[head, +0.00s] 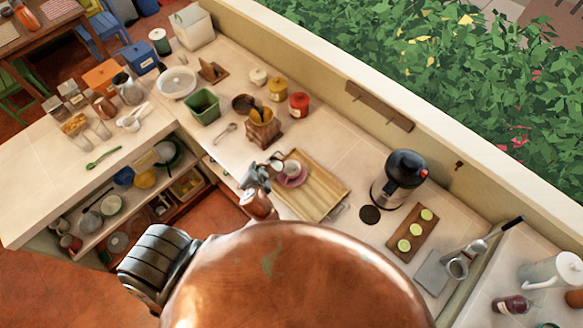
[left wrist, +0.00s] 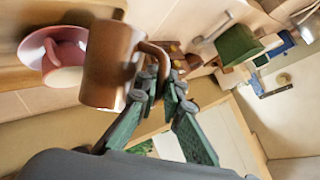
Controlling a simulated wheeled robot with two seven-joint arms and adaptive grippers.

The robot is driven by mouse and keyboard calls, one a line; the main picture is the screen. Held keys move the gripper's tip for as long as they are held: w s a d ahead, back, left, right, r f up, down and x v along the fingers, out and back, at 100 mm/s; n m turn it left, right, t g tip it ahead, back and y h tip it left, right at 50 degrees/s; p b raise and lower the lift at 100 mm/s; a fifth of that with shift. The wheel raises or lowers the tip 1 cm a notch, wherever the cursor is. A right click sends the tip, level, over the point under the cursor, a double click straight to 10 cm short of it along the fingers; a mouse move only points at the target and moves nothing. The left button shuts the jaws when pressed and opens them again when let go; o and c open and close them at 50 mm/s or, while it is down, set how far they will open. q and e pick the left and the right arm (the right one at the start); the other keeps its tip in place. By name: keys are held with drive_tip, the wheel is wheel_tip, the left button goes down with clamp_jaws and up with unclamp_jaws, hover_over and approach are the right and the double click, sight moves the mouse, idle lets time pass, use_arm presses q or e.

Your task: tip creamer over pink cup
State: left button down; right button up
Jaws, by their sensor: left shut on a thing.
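My left gripper (head: 258,180) is at the near left edge of a wooden tray. It is shut on the brown creamer (left wrist: 108,65), gripping its handle in the left wrist view. The pink cup (head: 291,168) sits on a pink saucer (head: 296,182) on the tray; it also shows in the left wrist view (left wrist: 68,54). The creamer is close beside the cup and partly covers it in the wrist view. I cannot tell how far the creamer is tilted or see its contents. My right gripper is not in view.
The wooden tray (head: 315,190) has bare room right of the cup. A black-topped flask (head: 400,178) and a board of green slices (head: 411,233) stand right. A low wall (head: 345,70) runs behind the counter.

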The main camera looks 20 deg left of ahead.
use_arm(q)
drive_tip(key=shift+w, duration=0.1)
drive_tip(key=shift+w+d, duration=0.1)
drive_tip(key=shift+w, duration=0.1)
drive_tip(key=shift+s+r, duration=0.1)
drive_tip(key=shift+s, duration=0.05)
